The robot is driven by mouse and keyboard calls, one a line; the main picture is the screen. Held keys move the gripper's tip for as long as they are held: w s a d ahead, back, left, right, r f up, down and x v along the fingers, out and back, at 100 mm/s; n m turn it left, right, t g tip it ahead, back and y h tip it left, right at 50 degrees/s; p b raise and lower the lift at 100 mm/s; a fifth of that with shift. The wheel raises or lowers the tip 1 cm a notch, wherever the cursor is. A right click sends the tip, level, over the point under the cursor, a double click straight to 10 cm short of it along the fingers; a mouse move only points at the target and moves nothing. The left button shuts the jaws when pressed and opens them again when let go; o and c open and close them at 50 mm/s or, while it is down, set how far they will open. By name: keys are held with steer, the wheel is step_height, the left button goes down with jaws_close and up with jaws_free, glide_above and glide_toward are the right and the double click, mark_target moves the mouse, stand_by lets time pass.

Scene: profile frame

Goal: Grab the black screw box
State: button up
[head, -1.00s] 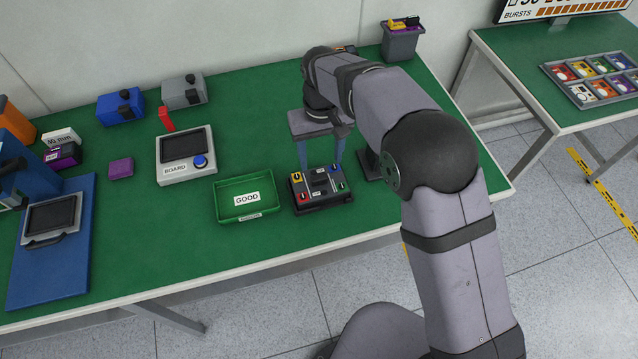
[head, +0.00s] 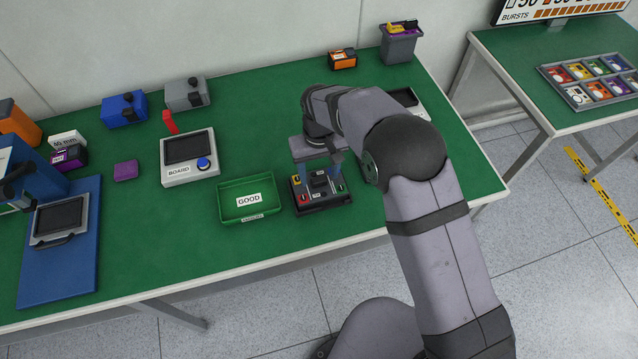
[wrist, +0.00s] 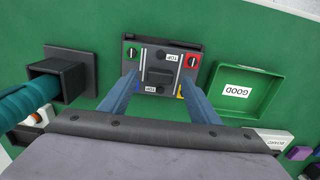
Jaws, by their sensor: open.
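A black box (head: 322,197) with coloured corner pieces and small white labels sits on the green table, right of the green tray. In the wrist view the black box (wrist: 160,62) shows white "TOP" labels and a raised dark block in its middle. My gripper (head: 321,170) is over it, pointing down. In the wrist view the two blue-grey fingers of my gripper (wrist: 157,78) are apart, with the raised block showing between them. I cannot tell whether the fingertips touch the box. My arm hides part of the table behind it.
The green "GOOD" tray (head: 231,212) stands close on the left. A black holder (wrist: 73,80) with a teal-handled tool is on the other side. A white "BOARD" device (head: 175,176) and blue (head: 122,108) and grey (head: 183,94) boxes stand farther left. Table front is clear.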

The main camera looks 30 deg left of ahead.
mark_target(319, 179)
steer(key=shift+f, duration=0.65)
steer(key=shift+c, duration=0.3)
jaws_close()
steer(key=shift+r, duration=0.1)
steer(key=shift+a+r, duration=0.1)
steer(key=shift+r, duration=0.25)
step_height(319, 179, up, 9)
steer(key=b, duration=0.3)
steer(key=shift+r, duration=0.15)
